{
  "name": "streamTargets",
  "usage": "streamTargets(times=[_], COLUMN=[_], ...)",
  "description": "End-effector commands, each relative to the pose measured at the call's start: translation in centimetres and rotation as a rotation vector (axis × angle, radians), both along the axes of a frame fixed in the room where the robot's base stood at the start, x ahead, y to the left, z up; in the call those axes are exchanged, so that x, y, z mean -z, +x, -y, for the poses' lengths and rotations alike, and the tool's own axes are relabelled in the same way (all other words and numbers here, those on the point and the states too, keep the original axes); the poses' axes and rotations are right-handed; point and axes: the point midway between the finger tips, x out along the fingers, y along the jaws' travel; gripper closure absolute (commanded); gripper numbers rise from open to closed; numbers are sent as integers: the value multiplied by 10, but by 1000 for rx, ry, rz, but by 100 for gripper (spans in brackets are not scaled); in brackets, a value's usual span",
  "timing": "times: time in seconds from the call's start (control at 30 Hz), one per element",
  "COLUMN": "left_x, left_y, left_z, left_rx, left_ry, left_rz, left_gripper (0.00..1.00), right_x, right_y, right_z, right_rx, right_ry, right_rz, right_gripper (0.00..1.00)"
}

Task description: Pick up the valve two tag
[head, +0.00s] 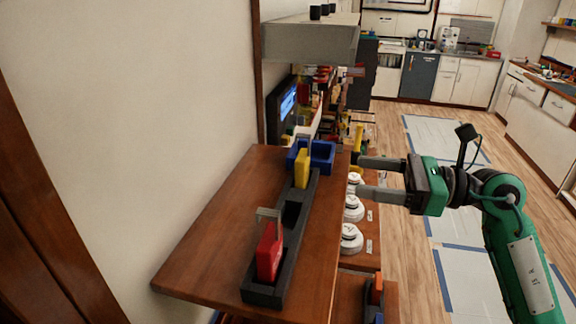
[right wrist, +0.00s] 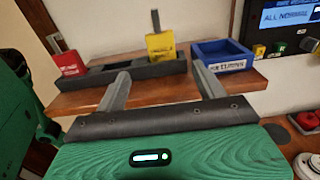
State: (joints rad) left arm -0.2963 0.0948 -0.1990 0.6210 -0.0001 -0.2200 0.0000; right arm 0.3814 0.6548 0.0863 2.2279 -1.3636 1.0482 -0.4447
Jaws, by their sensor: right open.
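A red tag (head: 270,252) with a grey shackle stands upright at the near end of a black slotted rack (head: 262,291). A yellow tag (head: 302,168) stands at the rack's far end. Both also show in the right wrist view, red (right wrist: 68,64) at left and yellow (right wrist: 160,45) nearer the middle. I cannot read which is valve two. My right gripper (head: 359,177) is open and empty, right of the shelf edge and apart from both tags. Its fingers (right wrist: 161,74) point toward the rack in the wrist view. My left gripper is not in view.
A blue open bin (head: 322,152) with a label sits on the wooden shelf (head: 215,236) beyond the rack. White round knobs (head: 351,238) sit lower, right of the shelf. A grey box (head: 310,42) overhangs the far end. The floor at right is open.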

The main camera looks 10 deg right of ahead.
Motion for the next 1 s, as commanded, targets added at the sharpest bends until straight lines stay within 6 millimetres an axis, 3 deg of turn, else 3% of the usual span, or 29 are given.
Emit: streamTargets(times=[0.1,0.3,0.57,0.8,1.0], left_x=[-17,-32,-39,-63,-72], left_y=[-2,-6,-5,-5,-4], left_z=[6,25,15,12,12], left_rx=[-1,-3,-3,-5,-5], left_ry=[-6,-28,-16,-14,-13], left_rz=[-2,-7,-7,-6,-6], left_gripper=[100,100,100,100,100], right_x=[-7,-5,-3,-7,-4], right_y=[9,23,29,41,49], right_z=[-23,-55,-70,-93,-111], right_rx=[-4,-3,-1,-2,-1], right_ry=[6,5,3,5,4], right_rz=[-1,-2,-1,-2,-3], right_gripper=[29,29,29,29,29])
